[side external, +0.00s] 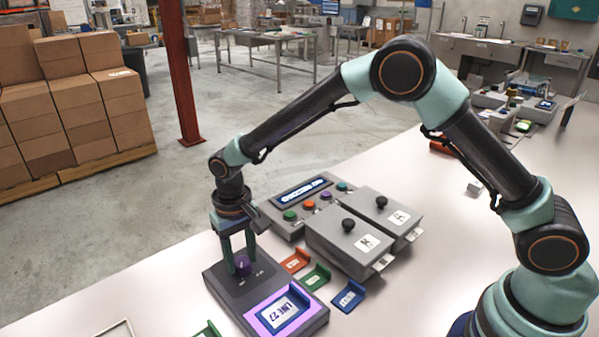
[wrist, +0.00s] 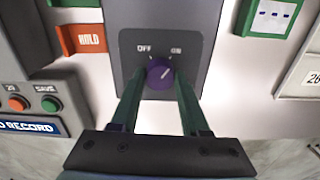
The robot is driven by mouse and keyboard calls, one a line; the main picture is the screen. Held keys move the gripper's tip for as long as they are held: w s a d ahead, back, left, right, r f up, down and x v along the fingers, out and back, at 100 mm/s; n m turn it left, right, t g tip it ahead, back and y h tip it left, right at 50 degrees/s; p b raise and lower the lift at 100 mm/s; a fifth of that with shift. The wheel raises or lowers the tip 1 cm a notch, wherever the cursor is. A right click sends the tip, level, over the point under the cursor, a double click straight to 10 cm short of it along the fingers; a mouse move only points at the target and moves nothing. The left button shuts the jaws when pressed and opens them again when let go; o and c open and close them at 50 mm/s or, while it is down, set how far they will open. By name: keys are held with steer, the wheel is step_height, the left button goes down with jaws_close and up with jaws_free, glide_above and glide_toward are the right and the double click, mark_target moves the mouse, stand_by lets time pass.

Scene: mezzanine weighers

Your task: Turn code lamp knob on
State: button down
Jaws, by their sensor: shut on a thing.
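The code lamp knob is a small purple dial (wrist: 160,74) on a dark grey panel (wrist: 198,20), below the printed words OFF and ON. A pale mark on the knob seems to lean up and right, toward ON. My gripper (wrist: 160,80) has its two green fingers on either side of the knob, shut on it. In the side external view, my gripper (side external: 241,262) points down onto the knob (side external: 243,266) on the grey unit (side external: 226,292). This unit also carries a purple-framed LINE 27 plate (side external: 284,312). The knob's sides are partly hidden by the fingers.
Orange (side external: 295,261), green (side external: 316,277) and blue (side external: 349,296) tags lie right of the unit. The table's front right is clear.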

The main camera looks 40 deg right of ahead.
mark_target(242, 261)
steer(key=shift+r, duration=0.1)
steer(key=shift+c, duration=2)
jaws_free()
step_height(242, 261, up, 12)
